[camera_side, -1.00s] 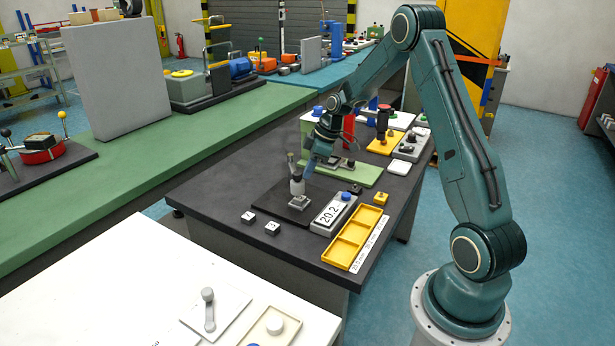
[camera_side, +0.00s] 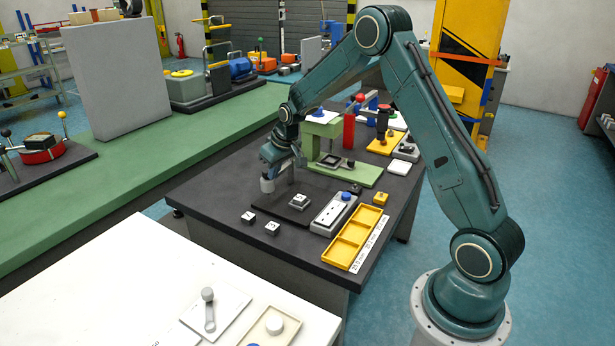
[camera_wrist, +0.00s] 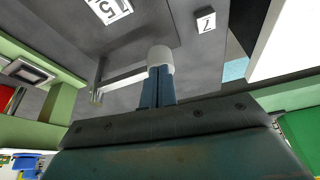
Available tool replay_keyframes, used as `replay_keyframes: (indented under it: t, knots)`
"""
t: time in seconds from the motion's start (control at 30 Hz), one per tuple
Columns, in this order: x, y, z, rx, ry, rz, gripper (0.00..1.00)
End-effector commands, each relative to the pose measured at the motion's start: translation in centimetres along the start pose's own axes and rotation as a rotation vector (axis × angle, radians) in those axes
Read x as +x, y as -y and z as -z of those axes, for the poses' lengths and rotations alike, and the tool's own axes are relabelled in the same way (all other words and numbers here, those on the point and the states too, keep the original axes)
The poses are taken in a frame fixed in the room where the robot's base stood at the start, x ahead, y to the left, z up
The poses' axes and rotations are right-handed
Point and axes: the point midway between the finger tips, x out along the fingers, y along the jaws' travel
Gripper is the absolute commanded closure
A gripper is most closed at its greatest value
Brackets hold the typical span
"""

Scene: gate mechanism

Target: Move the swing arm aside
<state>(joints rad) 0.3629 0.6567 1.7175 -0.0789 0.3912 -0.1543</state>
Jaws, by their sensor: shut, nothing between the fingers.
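The swing arm is a grey bar with a pale cylindrical knob (camera_side: 267,185) at its free end, on a short post (camera_side: 291,173). It lies to the left of the labelled block (camera_side: 300,200) on the black plate, clear of that block. In the wrist view the bar (camera_wrist: 125,79) runs from the post at left to the knob (camera_wrist: 160,58). My gripper (camera_wrist: 157,80) is shut, its blue fingers right up against the knob, with nothing between them; whether they touch it is unclear. In the side view my gripper (camera_side: 276,164) is just above the knob.
Two small labelled blocks (camera_side: 249,217) (camera_side: 272,228) lie at the front of the dark table. A display box (camera_side: 334,213) and a yellow tray (camera_side: 355,238) stand right of the plate. A green fixture (camera_side: 345,172) stands behind. The table's left part is free.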

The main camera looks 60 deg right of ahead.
Motion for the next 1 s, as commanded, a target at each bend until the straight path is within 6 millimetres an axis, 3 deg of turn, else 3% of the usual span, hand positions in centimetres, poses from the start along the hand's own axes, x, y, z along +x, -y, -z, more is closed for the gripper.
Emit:
replay_keyframes:
  t: [0.43, 1.0]
  knots:
    - [1.3, 1.1, 3.2, 0.238, 0.001, -0.095, 1.00]
    - [1.4, 1.1, 3.5, 0.266, 0.000, -0.106, 1.00]
